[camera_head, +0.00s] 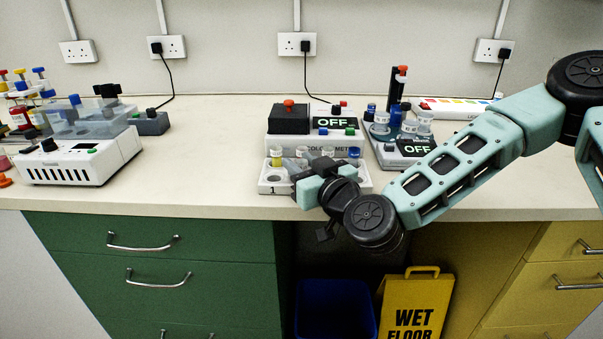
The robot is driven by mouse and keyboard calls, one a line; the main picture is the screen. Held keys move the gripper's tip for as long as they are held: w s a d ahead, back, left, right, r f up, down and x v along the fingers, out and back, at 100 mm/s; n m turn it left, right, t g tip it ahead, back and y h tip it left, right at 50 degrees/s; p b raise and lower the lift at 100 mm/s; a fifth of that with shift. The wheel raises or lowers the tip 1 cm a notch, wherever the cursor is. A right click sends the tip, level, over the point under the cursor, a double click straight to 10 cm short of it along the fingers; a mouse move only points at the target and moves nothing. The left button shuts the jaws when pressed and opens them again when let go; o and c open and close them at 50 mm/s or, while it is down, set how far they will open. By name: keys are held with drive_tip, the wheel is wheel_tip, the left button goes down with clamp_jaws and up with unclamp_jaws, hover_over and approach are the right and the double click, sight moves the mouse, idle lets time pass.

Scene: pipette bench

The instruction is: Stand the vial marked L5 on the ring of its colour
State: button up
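A white rack (272,188) marked 1 stands near the bench's front edge. It holds several small vials, among them a yellow-topped vial (276,158) at its left and a blue-topped vial (354,156) at its right. Their markings are too small to read, so I cannot tell which vial is L5. My gripper (318,172) is over the middle of the rack and hides part of it. Its fingers are too small and covered to show whether they are open or hold anything. I cannot make out any coloured ring on the bench.
A colorimeter (283,143) stands behind the rack. A device reading OFF (404,150), with several containers on it, is at the right. A white machine with a clear lid (78,165) is at the left. The bench (200,165) is clear between that machine and the rack.

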drive_tip(key=shift+c, duration=0.3)
clamp_jaws()
